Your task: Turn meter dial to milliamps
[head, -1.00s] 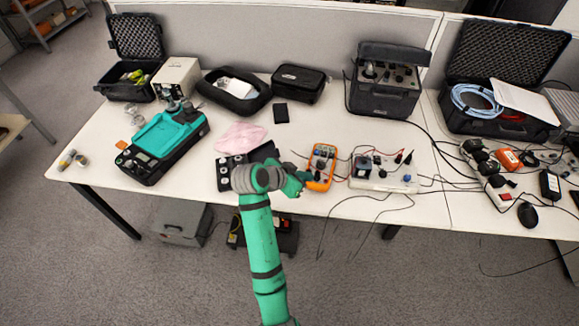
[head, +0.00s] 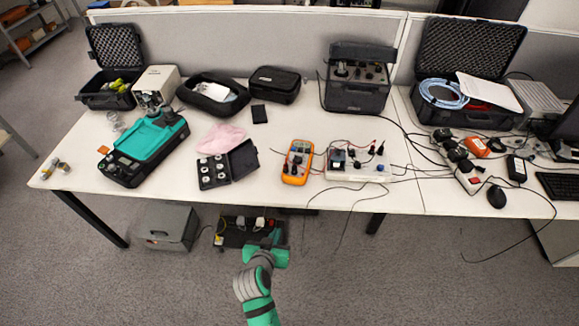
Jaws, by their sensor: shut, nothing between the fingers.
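The meter (head: 306,174) is an orange handheld multimeter with a dark face, lying on the white table near the front edge. Its dial (head: 296,160) is a small round knob on that face, too small here to read its setting. Thin leads run from the meter's right side. My gripper (head: 266,244) is in front of the table edge, below and left of the meter and well apart from it. It is shut and empty, though its fingertips show only small. Nothing covers the meter.
Left of the meter is an open black case of small weights (head: 229,165) with a pink cloth (head: 220,138) behind it. Right is a white board with knobs and wires (head: 346,176). Cables hang over the front edge. A grey box (head: 165,228) stands under the table.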

